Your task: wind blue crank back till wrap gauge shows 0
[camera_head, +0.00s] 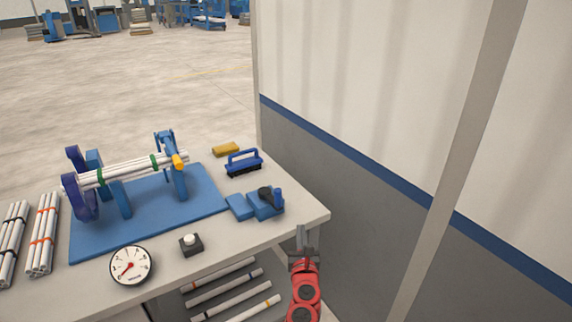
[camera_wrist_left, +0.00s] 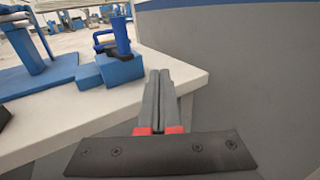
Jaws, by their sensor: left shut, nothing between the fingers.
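The crank (camera_head: 266,197) is a black arm with a blue upright handle on a blue block, near the table's right end. In the left wrist view its handle (camera_wrist_left: 121,36) stands above the blue base. The round white gauge (camera_head: 131,265) is at the table's front edge; its red needle points to the lower left, and its digits are too small to read surely. My left gripper (camera_head: 301,236) is shut and empty, just off the table's front right edge, apart from the crank. Its shut fingers (camera_wrist_left: 158,90) also show in the left wrist view. My right gripper is not in view.
A blue stand (camera_head: 88,244) holds a bundle of white pipes (camera_head: 125,172). A blue-handled brush (camera_head: 243,162) and a yellow block (camera_head: 225,149) lie behind the crank. A black button box (camera_head: 191,244) and banded pipe bundles (camera_head: 43,233) stand leftward. A wall (camera_head: 340,190) rises at right.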

